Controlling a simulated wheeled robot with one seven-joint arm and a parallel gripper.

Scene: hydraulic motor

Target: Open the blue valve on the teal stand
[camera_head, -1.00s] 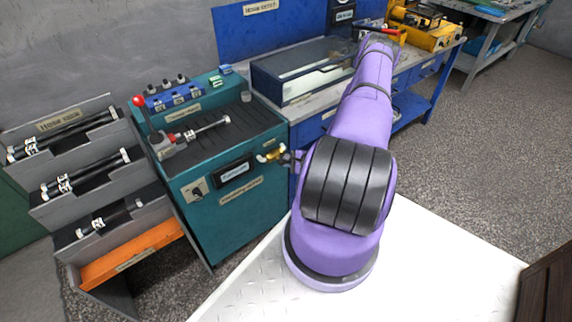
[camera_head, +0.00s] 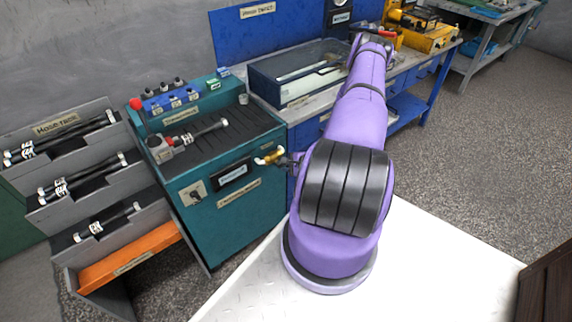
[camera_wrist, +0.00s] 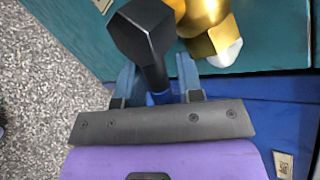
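The teal stand (camera_head: 228,235) stands left of my arm in the head view. A brass valve fitting (camera_head: 270,158) sticks out at its upper right front corner. In the wrist view the brass fitting (camera_wrist: 205,18) with a pale tip is close, at upper right. Beside it is a black block-shaped part (camera_wrist: 143,32) with a dark stem running down between my fingers. My gripper (camera_wrist: 157,72) straddles the stem, and gaps seem to show on both sides. Some bright blue shows at the stem's lower end; I cannot tell what it belongs to. My arm mostly hides the gripper in the head view.
A blue block (camera_head: 172,99) with several knobs and a red ball (camera_head: 136,103) sits on the stand's back. A grey hose rack (camera_head: 50,200) stands left. A blue bench (camera_head: 300,140) adjoins the stand's right side. Open floor (camera_head: 480,150) lies right.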

